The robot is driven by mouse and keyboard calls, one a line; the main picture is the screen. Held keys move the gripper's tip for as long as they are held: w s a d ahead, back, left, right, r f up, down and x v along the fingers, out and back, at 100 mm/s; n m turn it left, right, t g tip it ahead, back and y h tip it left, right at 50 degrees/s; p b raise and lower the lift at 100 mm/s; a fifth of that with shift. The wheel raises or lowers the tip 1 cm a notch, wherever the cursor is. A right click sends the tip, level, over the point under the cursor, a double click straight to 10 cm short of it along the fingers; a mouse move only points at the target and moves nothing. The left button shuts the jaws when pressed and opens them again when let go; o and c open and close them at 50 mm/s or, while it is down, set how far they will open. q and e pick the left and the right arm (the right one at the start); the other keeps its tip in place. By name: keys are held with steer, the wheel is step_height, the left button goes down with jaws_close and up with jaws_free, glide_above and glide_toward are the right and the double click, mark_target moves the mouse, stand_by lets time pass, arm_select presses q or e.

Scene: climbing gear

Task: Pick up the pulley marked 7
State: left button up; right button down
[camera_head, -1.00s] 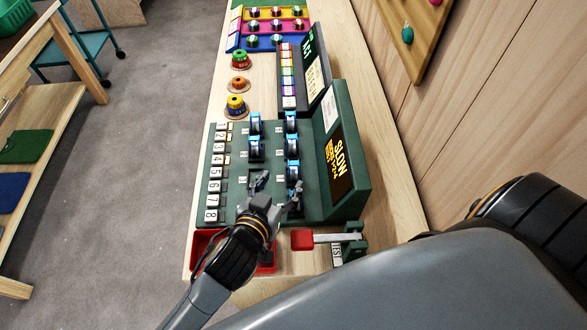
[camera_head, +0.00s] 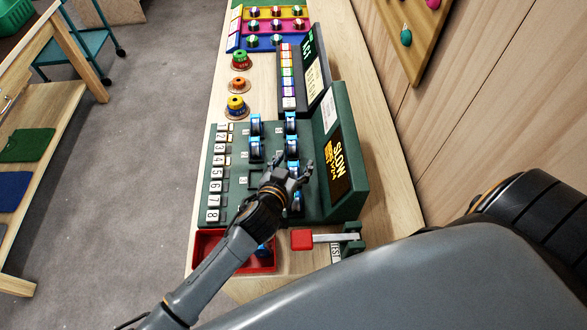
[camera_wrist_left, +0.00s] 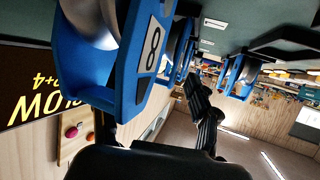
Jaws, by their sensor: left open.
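Several blue pulleys stand in two columns on the green board (camera_head: 232,190), such as one at the back right (camera_head: 291,122) and one at the back left (camera_head: 256,148). My left gripper (camera_head: 297,170) is open over the right column, with a blue pulley (camera_head: 296,202) partly hidden beneath it. In the left wrist view, a large blue pulley marked 8 (camera_wrist_left: 150,50) is very close, and a second pulley (camera_wrist_left: 178,52) shows behind it, its mark unreadable. My left gripper (camera_wrist_left: 155,125) holds nothing visible there. I cannot read a 7 on any pulley. My right gripper is out of view.
A red tray (camera_head: 205,262) at the board's near end holds a blue item partly behind my arm. A red-ended lever (camera_head: 302,240) stands to its right. The green upright panel (camera_head: 345,150) reading SLOW rises right of my gripper.

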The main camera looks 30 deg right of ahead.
arm_select(q)
steer(key=shift+d, duration=0.1)
steer(key=c, duration=1.3)
